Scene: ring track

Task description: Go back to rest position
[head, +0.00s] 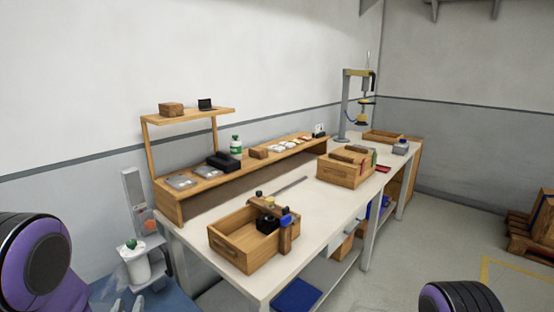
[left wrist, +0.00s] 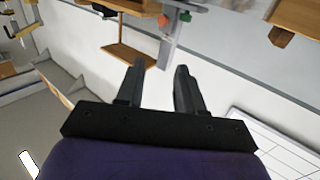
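My left gripper (left wrist: 160,68) shows in the left wrist view with its two dark fingers apart and nothing held between them. In the head view, pale shapes at the bottom edge left of centre may be part of this gripper, but they are cut off. A purple and black part of my left arm fills the lower left corner of the head view. Another purple and black part of my body shows at the bottom right. My right gripper is not in view.
A long workbench (head: 310,213) carries a wooden crate (head: 229,254) at its near end and another crate (head: 338,178) farther back. A shelf and a stand rise behind. A white container (head: 134,264) stands left of the bench. Floor right of the bench is clear up to a pallet.

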